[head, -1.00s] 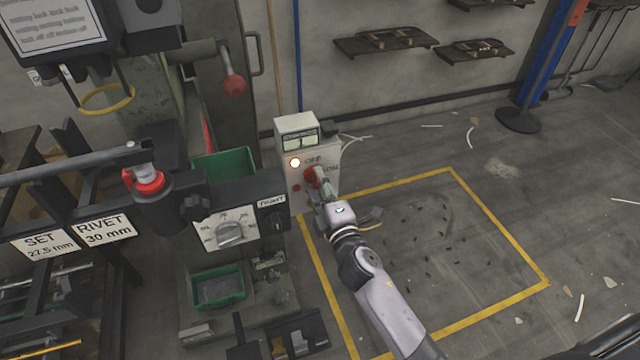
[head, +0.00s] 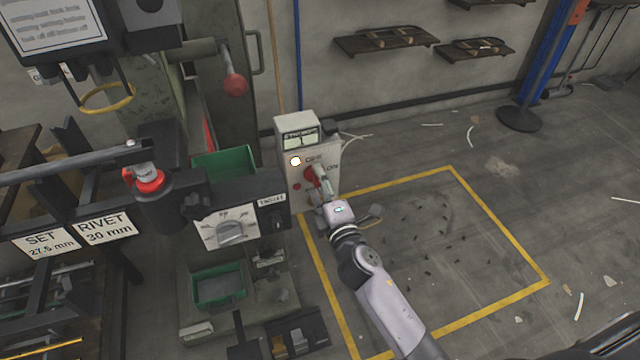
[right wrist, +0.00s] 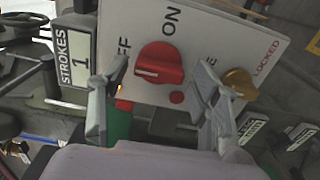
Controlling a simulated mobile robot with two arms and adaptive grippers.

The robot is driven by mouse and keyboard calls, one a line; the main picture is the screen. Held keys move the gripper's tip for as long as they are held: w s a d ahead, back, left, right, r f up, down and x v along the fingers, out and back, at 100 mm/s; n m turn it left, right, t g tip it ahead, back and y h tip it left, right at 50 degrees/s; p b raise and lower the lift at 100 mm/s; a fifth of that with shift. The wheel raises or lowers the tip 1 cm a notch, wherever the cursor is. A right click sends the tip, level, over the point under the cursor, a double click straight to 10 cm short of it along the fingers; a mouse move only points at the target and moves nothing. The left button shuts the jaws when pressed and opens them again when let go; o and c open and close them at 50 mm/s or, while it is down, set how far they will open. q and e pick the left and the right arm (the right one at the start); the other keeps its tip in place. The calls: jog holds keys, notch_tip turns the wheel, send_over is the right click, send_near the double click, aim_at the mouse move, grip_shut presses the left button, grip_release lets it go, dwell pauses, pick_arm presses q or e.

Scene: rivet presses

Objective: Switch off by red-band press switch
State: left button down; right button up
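A pale control box (head: 290,180) stands beside the press, with a red rotary switch (head: 310,174) on its sloped face. The red switch (right wrist: 160,65) also shows in the right wrist view, between the OFF and ON labels. A white mark is on its left end, on the OFF side. A round lamp (head: 295,161) on the box glows white. My right gripper (head: 323,188) is close to the switch. In the right wrist view its fingers (right wrist: 157,95) are spread, one to each side of the switch, with gaps. The press on the left carries a red band (head: 149,183). My left gripper is not in view.
A dial panel (head: 225,226) and a green bin (head: 219,288) are on the press left of the box. A brass-coloured knob (right wrist: 240,84) by a LOCKED label is near the right finger. Yellow-marked floor (head: 455,215) to the right is largely clear.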

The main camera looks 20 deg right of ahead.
jog(key=shift+o, duration=0.3)
jog(key=s, duration=1.2)
jog(key=shift+d, duration=0.25)
jog(key=s+f+m+g+p, duration=0.3)
jog(key=s+f, duration=0.2)
jog(key=f, duration=0.5)
jog(key=s+f+m+g+p, duration=0.3)
jog(key=s+f+g, duration=0.1)
jog(key=f, duration=0.6)
jog(key=s+f+m+g+p, duration=0.3)
jog(key=s+f, duration=0.2)
jog(key=f, duration=0.4)
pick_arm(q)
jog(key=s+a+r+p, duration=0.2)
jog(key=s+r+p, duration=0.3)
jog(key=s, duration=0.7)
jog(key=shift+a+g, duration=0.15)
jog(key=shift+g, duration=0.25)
pick_arm(e)
jog(key=s+d+f+m+g, duration=0.2)
jog(key=s+f, duration=0.1)
jog(key=s, duration=0.5)
jog(key=s+d+f+m+g, duration=0.2)
jog(key=s+f, duration=0.1)
jog(key=s, duration=0.5)
jog(key=s+d+f+m+g, duration=0.2)
jog(key=s+f+m+g, duration=0.1)
jog(key=s, duration=0.5)
jog(key=shift+s+f+h, duration=0.25)
jog(key=shift+h, duration=0.05)
